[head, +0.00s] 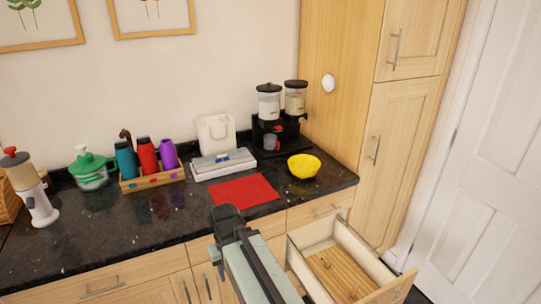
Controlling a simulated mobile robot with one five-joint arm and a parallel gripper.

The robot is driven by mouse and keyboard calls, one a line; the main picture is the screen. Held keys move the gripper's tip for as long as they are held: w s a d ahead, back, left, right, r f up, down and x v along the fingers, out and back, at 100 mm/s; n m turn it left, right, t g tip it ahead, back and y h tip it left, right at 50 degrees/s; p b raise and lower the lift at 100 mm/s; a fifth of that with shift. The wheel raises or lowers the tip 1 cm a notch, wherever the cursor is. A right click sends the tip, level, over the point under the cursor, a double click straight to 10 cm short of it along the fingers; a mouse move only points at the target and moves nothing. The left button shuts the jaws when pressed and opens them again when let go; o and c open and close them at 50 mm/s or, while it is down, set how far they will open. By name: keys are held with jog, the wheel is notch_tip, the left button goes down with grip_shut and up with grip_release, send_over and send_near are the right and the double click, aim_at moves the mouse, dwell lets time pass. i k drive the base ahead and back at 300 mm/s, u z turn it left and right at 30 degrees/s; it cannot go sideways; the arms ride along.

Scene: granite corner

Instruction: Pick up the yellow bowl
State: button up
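The yellow bowl (303,168) stands upright on the dark granite counter (150,230), near its right end and in front of the black dispenser. My gripper (227,214) is at the counter's front edge in the picture, to the left of the bowl and lower in the frame, apart from it. Its fingers are seen from behind and small, so I cannot tell whether they are open or shut.
A red mat (240,191) lies left of the bowl. A black double dispenser (277,120) stands behind it. A box tray (222,163) and bottle crate (152,181) stand further left. An open drawer (345,265) juts out below; a tall cabinet (400,130) stands at right.

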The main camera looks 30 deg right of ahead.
aim_at(302, 167)
jog(key=u, duration=0.05)
jog(key=k, duration=1)
jog(key=z, duration=0.85)
jog(key=i, duration=1.65)
jog(key=u, duration=2.45)
